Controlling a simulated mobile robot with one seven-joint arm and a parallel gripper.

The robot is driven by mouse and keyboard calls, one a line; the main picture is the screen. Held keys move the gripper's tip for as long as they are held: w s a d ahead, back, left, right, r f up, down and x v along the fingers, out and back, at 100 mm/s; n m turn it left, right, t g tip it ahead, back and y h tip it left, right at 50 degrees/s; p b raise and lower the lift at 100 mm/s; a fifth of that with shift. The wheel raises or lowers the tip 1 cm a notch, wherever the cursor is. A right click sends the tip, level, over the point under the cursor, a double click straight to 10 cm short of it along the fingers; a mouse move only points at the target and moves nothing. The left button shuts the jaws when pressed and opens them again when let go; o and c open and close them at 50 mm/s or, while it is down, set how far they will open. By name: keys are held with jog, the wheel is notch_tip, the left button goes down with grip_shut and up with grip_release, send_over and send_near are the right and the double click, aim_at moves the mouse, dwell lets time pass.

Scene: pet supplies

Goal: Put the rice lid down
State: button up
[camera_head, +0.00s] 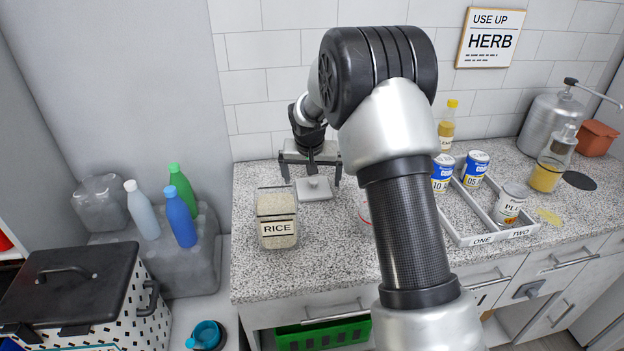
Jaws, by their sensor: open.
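The rice lid (314,190) is a light grey square with a small knob on top. It lies flat on the speckled counter (330,255), behind and to the right of the rice container. The rice container (277,222) is clear, square and labelled RICE, with its top uncovered and pale grains inside. My gripper (312,178) is above the lid, pointing down. Its fingers are spread to either side of the lid's knob and do not hold it. My arm hides part of the counter right of the lid.
A divided tray (487,239) marked ONE and TWO holds several cans to the right. A yellow-capped bottle (446,130), a metal pump canister (550,125) and a glass jar (552,165) stand farther back. Bare counter lies in front of the lid. A wall closes the back.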

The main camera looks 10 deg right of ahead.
jog(key=s+d+f+v, duration=0.1)
jog(key=s+v, duration=0.1)
jog(key=v, duration=0.8)
jog(key=s+d+v, duration=0.1)
jog(key=s+v, duration=0.1)
jog(key=v, duration=0.8)
jog(key=s+r+n+t, duration=0.1)
jog(key=s+r, duration=0.3)
jog(key=s, duration=0.8)
jog(key=s+f+n+y, duration=0.1)
jog(key=s+f+n, duration=0.1)
jog(key=s, duration=1.5)
notch_tip(320, 180, up, 11)
jog(key=p, duration=1.1)
jog(key=shift+d, duration=0.15)
